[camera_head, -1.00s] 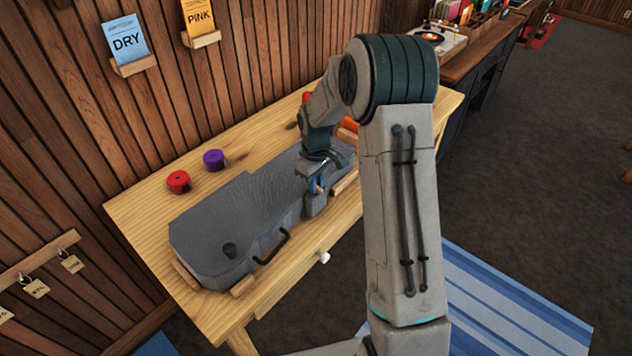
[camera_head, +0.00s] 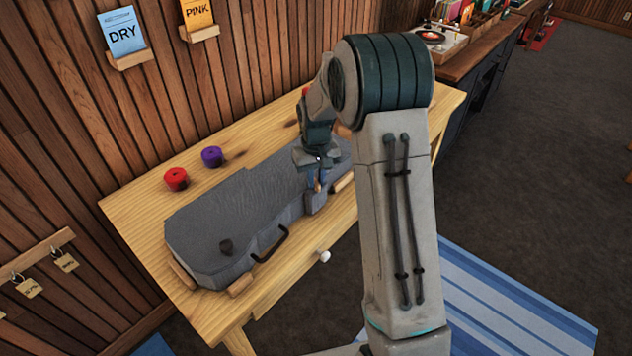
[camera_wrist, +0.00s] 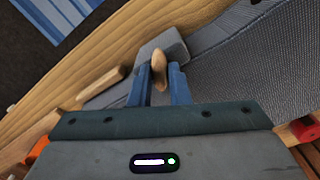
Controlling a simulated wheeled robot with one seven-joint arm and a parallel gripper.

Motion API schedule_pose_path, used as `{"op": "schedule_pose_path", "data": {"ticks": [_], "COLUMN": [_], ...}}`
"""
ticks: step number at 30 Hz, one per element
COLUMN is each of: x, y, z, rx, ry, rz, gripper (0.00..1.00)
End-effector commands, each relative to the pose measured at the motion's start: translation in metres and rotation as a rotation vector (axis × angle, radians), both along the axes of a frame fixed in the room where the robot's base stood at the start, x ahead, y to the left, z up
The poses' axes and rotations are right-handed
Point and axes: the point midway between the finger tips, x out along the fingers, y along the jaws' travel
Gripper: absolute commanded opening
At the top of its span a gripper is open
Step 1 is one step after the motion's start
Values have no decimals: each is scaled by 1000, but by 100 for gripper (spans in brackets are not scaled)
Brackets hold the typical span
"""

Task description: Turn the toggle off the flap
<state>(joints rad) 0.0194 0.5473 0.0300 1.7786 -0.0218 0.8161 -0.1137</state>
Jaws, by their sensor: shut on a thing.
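A grey ukulele case (camera_head: 225,222) lies on a wooden workbench, with a black handle (camera_head: 271,246) on its front side. A grey flap (camera_head: 315,204) hangs over the case's front edge towards the right; it also shows in the wrist view (camera_wrist: 172,41). A small wooden toggle (camera_wrist: 159,62) stands at the flap between the blue fingers. My gripper (camera_wrist: 158,76) is shut on this toggle, pointing down at the flap. In the head view my gripper (camera_head: 316,187) hides most of the toggle.
A red roll (camera_head: 176,179) and a purple roll (camera_head: 212,157) sit on the bench behind the case. Wooden blocks (camera_head: 240,285) lie along the case's edge. The slatted wall is close behind.

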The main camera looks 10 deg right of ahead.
Motion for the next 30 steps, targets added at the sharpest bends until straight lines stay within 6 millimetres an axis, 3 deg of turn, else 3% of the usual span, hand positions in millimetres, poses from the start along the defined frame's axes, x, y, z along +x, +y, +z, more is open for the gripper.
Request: {"op": "schedule_pose_path", "data": {"ticks": [30], "x": [1], "y": [1], "z": [1], "rx": [1], "ry": [-2], "rz": [-913], "gripper": [0]}}
